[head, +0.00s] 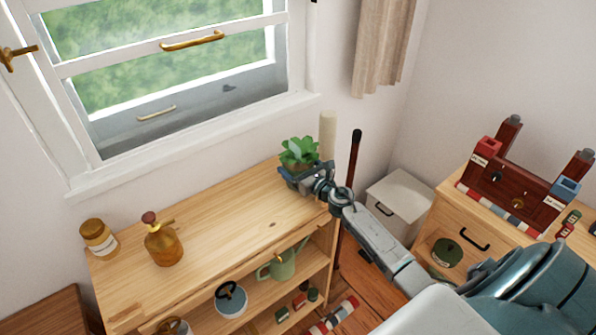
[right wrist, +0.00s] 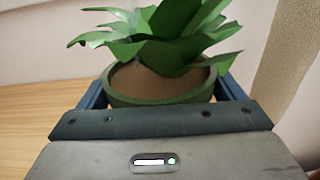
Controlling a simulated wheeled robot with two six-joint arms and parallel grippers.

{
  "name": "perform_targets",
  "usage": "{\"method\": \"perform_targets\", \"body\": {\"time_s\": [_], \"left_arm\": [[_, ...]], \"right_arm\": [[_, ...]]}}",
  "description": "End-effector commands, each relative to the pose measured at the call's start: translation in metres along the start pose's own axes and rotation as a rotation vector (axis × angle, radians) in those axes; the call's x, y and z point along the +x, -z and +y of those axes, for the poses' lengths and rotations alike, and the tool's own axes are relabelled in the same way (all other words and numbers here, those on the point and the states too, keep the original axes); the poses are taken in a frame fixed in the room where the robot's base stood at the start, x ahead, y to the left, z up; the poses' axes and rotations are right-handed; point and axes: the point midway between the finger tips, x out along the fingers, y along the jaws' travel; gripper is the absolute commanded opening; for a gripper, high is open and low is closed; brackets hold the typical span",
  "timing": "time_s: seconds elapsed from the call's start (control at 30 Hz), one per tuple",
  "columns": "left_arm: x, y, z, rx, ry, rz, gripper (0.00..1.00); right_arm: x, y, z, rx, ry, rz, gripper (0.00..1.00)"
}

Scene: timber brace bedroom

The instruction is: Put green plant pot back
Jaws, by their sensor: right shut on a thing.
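The green plant pot (right wrist: 165,100) holds a leafy green plant (head: 299,150) and brown soil. In the head view it is at the right end of the wooden shelf top (head: 215,210), near the wall below the window. My right gripper (head: 296,176) is around the pot, shut on it, and hides most of it in the head view. In the right wrist view the blue fingers (right wrist: 165,98) show on both sides of the pot, which looks upright. I cannot tell whether its base touches the wood. My left gripper is not in view.
An amber spray bottle (head: 164,240) and a lidded jar (head: 99,238) stand on the left of the shelf top. A pale cylinder (head: 327,135) and a dark rod (head: 353,160) are close behind my right gripper. A green watering can (head: 283,265) is on the lower shelf. The shelf top's middle is clear.

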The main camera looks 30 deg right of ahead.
Motion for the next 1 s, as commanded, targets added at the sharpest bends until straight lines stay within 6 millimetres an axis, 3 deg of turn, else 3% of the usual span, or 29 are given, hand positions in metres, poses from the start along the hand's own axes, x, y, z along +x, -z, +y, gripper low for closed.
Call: {"method": "perform_targets", "body": {"time_s": [0.37, 0.4, 0.43, 0.77, 1.0], "left_arm": [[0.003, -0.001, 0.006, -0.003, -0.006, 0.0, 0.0], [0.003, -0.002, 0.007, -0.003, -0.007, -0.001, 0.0], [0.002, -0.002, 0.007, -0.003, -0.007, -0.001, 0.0], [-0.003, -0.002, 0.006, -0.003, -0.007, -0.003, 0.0], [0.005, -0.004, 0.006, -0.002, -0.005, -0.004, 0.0]], "right_arm": [[0.001, 0.001, 0.0, -0.001, -0.001, -0.004, 0.4], [0.0, 0.003, 0.0, 0.0, 0.0, -0.001, 0.92], [0.0, 0.002, 0.0, 0.0, 0.0, -0.001, 0.98], [0.0, -0.003, 0.0, 0.0, 0.0, -0.001, 1.0], [-0.038, 0.002, 0.0, -0.005, -0.002, 0.002, 1.0]]}}
